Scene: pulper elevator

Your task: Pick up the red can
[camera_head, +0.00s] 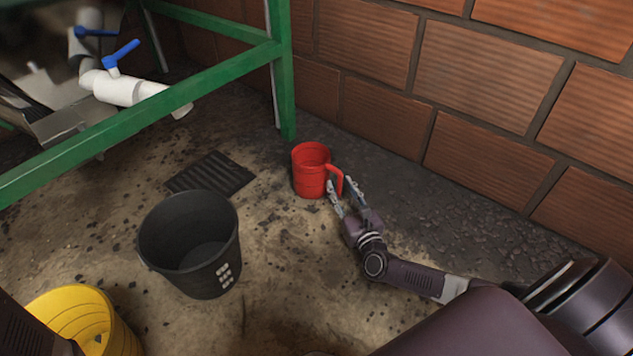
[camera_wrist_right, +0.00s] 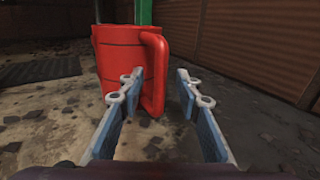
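The red can (camera_head: 309,172) is a mug-like can with a side handle, standing upright on the floor near the brick wall. In the right wrist view the red can (camera_wrist_right: 118,62) is just ahead, with its handle (camera_wrist_right: 156,75) turned towards the gripper. My right gripper (camera_head: 340,188) is open at the handle side of the can; in the wrist view its fingers (camera_wrist_right: 160,84) are apart, with the handle near the left finger and partly behind it. Whether they touch cannot be told. My left gripper does not show in the head view.
A black bucket (camera_head: 160,245) and a yellow bucket (camera_head: 68,297) stand to the left. A dark floor grate (camera_head: 210,174) lies behind the black bucket. A green metal frame (camera_head: 283,75) stands behind the can. The brick wall (camera_head: 480,80) closes off the right.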

